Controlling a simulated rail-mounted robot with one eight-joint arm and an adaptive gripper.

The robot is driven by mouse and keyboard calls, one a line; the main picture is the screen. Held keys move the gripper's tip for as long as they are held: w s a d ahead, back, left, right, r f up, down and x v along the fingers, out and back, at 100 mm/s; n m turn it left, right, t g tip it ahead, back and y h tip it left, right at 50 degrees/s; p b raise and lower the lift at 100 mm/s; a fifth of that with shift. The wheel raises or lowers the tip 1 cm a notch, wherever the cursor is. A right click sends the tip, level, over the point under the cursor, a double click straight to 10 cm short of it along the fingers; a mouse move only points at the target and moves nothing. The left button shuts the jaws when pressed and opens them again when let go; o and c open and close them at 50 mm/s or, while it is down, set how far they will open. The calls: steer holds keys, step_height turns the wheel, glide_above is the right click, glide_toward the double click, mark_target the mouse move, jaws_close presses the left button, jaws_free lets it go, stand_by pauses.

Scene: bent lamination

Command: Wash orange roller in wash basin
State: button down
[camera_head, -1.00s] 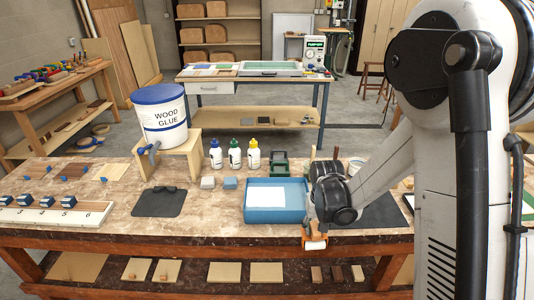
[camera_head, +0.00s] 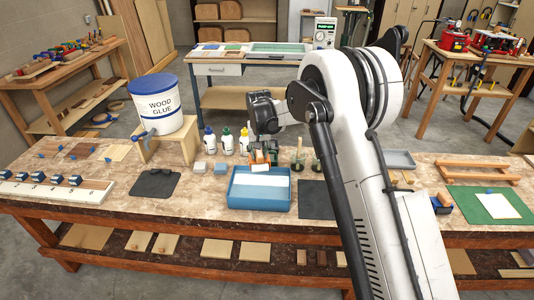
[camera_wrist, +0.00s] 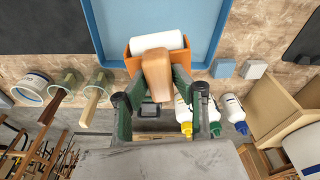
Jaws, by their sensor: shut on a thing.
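My gripper (camera_wrist: 160,95) is shut on the handle of the orange roller (camera_wrist: 157,62). The roller has an orange frame, a tan-orange handle and a white cylinder. In the head view the orange roller (camera_head: 261,159) is partly hidden by my gripper (camera_head: 262,147), at the back edge of a blue tray. The blue tray (camera_head: 233,201) has a white patch inside; whether it is the wash basin I cannot tell. In the wrist view the roller overlaps the tray's near rim (camera_wrist: 97,35); contact is unclear. A grey shallow tray (camera_head: 399,159) lies farther right.
Several glue bottles (camera_head: 227,143) stand left of my gripper. Jars with brushes (camera_head: 298,163) stand to its right. A dark mat (camera_head: 316,199) lies right of the blue tray. A wood glue bucket (camera_head: 160,104) sits on a stand at left.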

steer(key=shift+a+f, duration=0.1)
steer(key=shift+f, duration=0.25)
steer(key=shift+f+b, duration=0.4)
steer(key=shift+f, duration=1.6)
steer(key=shift+f+b, duration=2.35)
steer(key=shift+f, duration=0.65)
steer(key=shift+d, duration=0.2)
steer(key=shift+s+d+b, duration=0.15)
steer(key=shift+d+b, duration=0.3)
steer(key=shift+d, duration=0.95)
steer(key=shift+a, duration=0.1)
